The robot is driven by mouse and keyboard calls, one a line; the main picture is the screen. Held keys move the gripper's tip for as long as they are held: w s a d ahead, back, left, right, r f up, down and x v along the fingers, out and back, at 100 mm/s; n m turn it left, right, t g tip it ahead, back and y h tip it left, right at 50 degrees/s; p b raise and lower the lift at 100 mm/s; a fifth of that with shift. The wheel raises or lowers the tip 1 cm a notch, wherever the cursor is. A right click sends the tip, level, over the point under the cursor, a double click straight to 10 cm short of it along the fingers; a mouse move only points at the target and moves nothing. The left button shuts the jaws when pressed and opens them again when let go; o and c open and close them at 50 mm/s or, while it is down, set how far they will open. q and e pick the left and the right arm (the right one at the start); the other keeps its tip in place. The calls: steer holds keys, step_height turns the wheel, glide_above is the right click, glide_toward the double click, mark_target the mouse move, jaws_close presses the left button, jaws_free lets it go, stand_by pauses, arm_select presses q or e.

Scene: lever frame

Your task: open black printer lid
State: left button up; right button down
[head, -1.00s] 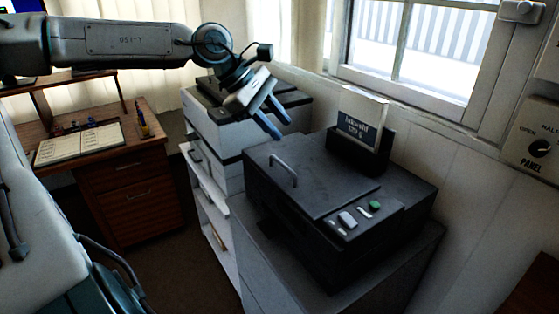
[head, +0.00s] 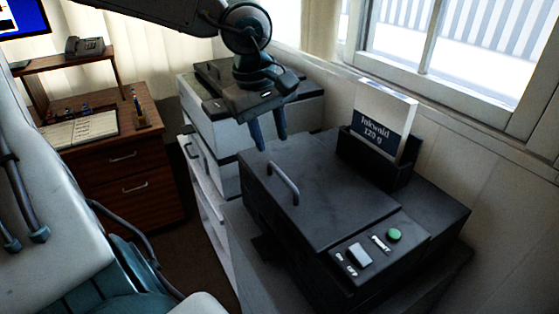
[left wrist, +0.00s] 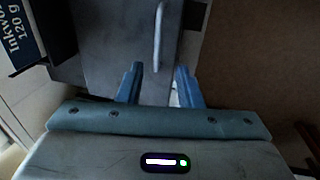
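The black printer (head: 350,235) stands on a grey cabinet in the head view, its flat lid (head: 330,190) shut. A curved handle (head: 283,183) rises from the lid near its left edge. In the left wrist view the handle (left wrist: 159,38) shows beyond the fingertips, near the lid's edge. My left gripper (head: 268,142) is open and empty, above and behind the handle, with its blue fingers pointing down and apart from it. The wrist view also shows the open fingers (left wrist: 160,72). My right gripper is not in view.
A paper pack (head: 383,120) stands in a holder at the printer's back, by the window. Another printer (head: 225,125) is close behind. A green button (head: 394,235) and a switch (head: 360,255) sit on the front panel. A wooden desk (head: 115,160) is at left.

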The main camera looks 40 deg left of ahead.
mark_target(280, 173)
arm_select(q)
steer(key=f, duration=0.2)
steer(key=w+f, duration=0.1)
steer(key=f, duration=0.1)
steer(key=w+f, duration=0.1)
steer(key=f, duration=0.2)
steer(key=shift+a, duration=0.1)
steer(key=shift+w+f, duration=0.1)
steer(key=shift+f, duration=0.3)
steer(key=shift+d+f, duration=0.2)
steer(key=shift+f, duration=0.15)
steer(key=shift+f, duration=0.1)
jaws_close()
